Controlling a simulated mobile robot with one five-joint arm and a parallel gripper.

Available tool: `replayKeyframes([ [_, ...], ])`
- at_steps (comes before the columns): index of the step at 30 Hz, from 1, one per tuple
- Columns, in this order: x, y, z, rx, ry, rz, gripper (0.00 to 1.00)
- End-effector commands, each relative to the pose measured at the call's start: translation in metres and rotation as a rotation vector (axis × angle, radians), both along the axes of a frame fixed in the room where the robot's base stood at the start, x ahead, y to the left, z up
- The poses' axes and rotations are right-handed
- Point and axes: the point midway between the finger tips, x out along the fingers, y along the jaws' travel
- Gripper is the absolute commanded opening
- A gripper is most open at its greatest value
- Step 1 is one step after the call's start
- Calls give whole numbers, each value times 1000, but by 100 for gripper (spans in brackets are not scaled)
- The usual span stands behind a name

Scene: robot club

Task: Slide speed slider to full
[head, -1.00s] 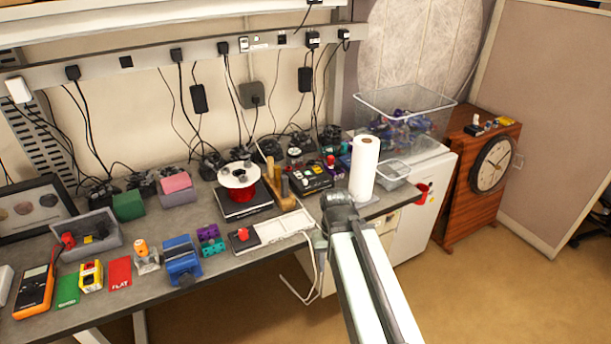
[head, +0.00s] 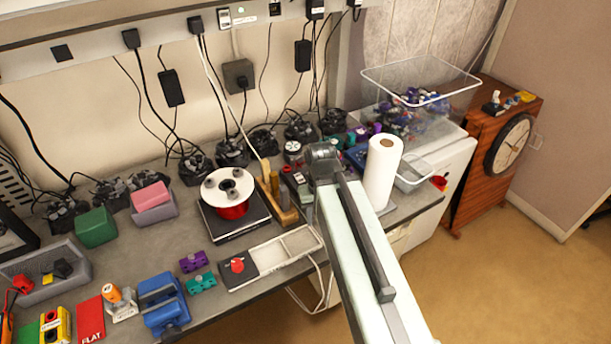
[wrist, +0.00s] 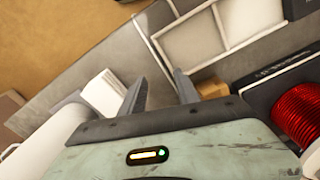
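I cannot make out the speed slider in either view. A black base (head: 236,222) carries a red spool with a white top (head: 229,190); the red spool also shows at the right edge of the wrist view (wrist: 303,112). My gripper (wrist: 158,80) is open and empty in the wrist view, its two fingers apart above the grey bench. Its fingertips are hidden in the head view.
A white paper roll (head: 382,172) stands right of my arm. A clear bin (head: 420,85) is at the back right.

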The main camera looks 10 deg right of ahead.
Motion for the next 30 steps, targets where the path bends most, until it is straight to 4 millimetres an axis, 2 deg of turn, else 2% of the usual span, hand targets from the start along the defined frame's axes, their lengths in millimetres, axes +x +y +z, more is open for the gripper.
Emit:
replayKeyframes([
  [4,0,0,0,0,0,0,38],
  [6,9,0,7,0,0,13,38],
  [8,28,0,19,0,0,43,38],
  [12,91,0,56,0,0,160,38],
  [15,126,0,72,0,0,241,38],
  [18,144,0,79,0,0,291,38],
  [26,146,1,72,0,0,310,38],
  [30,146,1,55,0,0,310,38],
])
